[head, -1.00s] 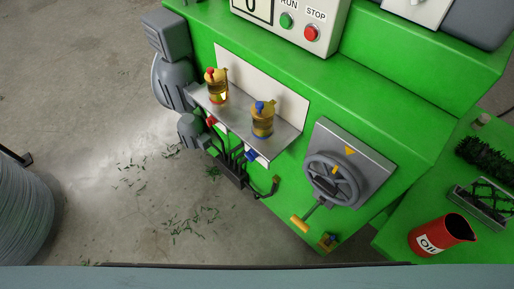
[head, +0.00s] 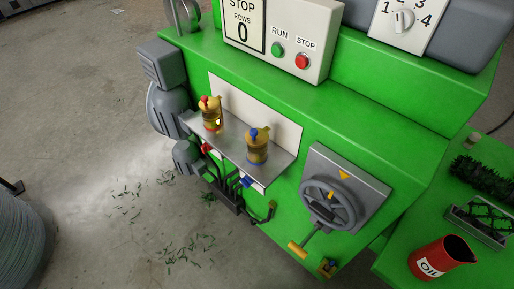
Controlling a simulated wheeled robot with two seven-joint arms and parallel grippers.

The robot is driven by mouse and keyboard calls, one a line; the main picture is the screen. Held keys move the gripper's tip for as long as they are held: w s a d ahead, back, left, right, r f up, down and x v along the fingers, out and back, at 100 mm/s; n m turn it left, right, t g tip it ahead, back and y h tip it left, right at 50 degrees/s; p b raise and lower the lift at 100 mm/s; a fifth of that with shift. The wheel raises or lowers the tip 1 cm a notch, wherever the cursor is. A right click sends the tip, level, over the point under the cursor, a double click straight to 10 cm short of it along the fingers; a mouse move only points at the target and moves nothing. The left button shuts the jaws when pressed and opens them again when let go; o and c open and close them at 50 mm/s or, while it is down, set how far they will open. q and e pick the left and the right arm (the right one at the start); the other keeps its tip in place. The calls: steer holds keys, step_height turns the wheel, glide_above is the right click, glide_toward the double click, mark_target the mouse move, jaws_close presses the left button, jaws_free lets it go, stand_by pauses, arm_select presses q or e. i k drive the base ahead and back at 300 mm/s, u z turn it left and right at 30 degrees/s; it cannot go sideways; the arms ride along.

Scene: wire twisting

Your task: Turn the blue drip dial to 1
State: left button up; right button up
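A drip oiler with a blue top (head: 257,147) stands upright on the metal shelf (head: 281,168) on the front of the green machine. A small blue part (head: 246,181) sits below it at the shelf's front edge. I cannot tell which blue part is the dial, and no number on either can be read. A second oiler with a red top (head: 210,115) stands to its left, with a red part (head: 205,148) below. Neither gripper is in view.
A grey handwheel (head: 329,204) with a yellow-handled lever (head: 298,250) is right of the shelf. Above are green RUN (head: 277,49) and red STOP (head: 302,62) buttons. A red oil can (head: 440,257) stands at lower right. Grey motors (head: 165,67) flank the left side.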

mark_target(246, 182)
steer(key=u, duration=2.25)
steer(key=i, duration=1.9)
steer(key=z, duration=3.8)
